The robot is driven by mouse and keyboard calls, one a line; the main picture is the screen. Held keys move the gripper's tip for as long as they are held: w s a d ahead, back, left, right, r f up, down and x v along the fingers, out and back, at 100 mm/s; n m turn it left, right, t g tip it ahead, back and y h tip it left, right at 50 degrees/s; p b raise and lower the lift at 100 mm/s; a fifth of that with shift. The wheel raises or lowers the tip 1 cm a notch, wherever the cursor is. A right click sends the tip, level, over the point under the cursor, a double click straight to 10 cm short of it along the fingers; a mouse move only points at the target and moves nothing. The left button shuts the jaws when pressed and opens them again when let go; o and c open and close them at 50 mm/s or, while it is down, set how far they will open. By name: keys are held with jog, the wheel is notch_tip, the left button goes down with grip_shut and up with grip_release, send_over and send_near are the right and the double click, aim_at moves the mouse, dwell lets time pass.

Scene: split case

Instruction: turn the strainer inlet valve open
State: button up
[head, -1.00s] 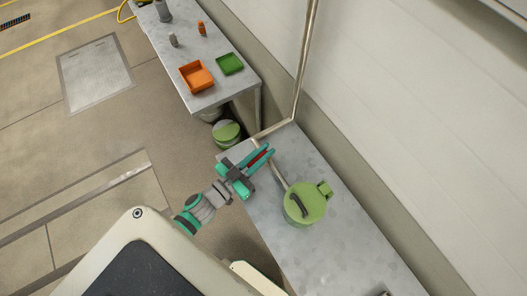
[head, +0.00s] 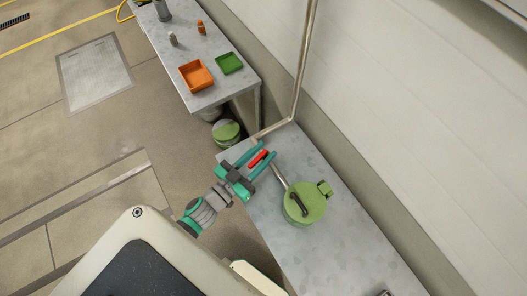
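The strainer appears to be the green round vessel (head: 313,212) with a dark bar across its lid, standing on the grey bench. A thin pipe (head: 278,174) runs from it toward the wall pipe. A red valve handle (head: 258,158) shows over this pipe and looks roughly crosswise to it. My gripper (head: 268,151) is over the pipe with its teal fingers spread, one on each side of the red handle. Gaps show between the handle and the fingers. The valve body under the gripper is hidden.
The near bench (head: 345,250) has bare surface around the vessel. A bent pipe (head: 301,75) rises along the wall. Another bench (head: 180,55) behind holds an orange tray (head: 196,76), a green tray (head: 229,63) and small items. A green-topped container (head: 226,132) stands on the floor between.

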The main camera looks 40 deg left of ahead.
aim_at(259, 219)
jog(key=s, duration=0.3)
jog(key=s+a, duration=0.1)
jog(key=s, duration=0.6)
jog(key=shift+s+a, duration=0.1)
jog(key=shift+a, duration=0.05)
jog(key=shift+c, duration=0.3)
